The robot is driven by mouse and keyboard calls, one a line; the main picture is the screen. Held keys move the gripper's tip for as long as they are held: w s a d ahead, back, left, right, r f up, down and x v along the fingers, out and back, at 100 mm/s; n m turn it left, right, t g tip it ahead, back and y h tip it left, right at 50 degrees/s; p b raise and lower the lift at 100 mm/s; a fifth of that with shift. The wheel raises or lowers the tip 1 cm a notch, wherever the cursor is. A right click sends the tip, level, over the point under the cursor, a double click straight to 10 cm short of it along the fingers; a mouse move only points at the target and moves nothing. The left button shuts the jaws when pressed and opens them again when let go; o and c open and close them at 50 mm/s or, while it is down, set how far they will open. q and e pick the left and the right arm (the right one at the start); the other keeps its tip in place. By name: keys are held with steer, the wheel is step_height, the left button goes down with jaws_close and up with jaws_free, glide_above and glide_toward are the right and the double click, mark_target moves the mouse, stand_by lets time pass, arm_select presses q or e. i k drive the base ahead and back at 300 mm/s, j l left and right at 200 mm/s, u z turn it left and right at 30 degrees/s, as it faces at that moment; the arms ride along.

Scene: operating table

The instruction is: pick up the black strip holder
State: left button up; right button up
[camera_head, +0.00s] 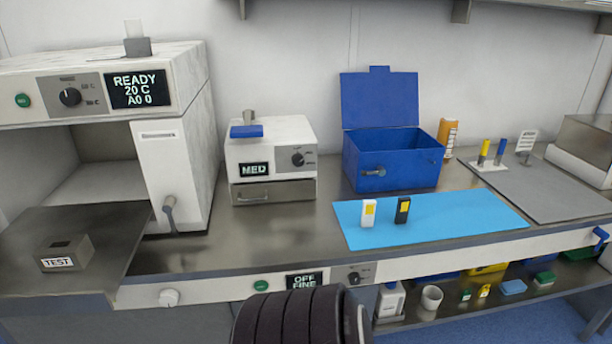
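The black strip holder (402,210) stands upright on the light blue mat (470,215), toward the mat's left half. It is small and dark with a yellow patch on its front. A similar white holder (368,213) with a yellow patch stands just to its left, a small gap apart. Neither of my grippers shows in the head view, so I cannot see whether they are open or shut.
An open blue box (408,167) stands behind the mat. A white device marked MED (272,147) is left of it. A grey mat (545,185) lies at the right. The counter (290,235) left of the blue mat is clear.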

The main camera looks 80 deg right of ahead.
mark_target(402, 213)
steer(key=z, duration=3.25)
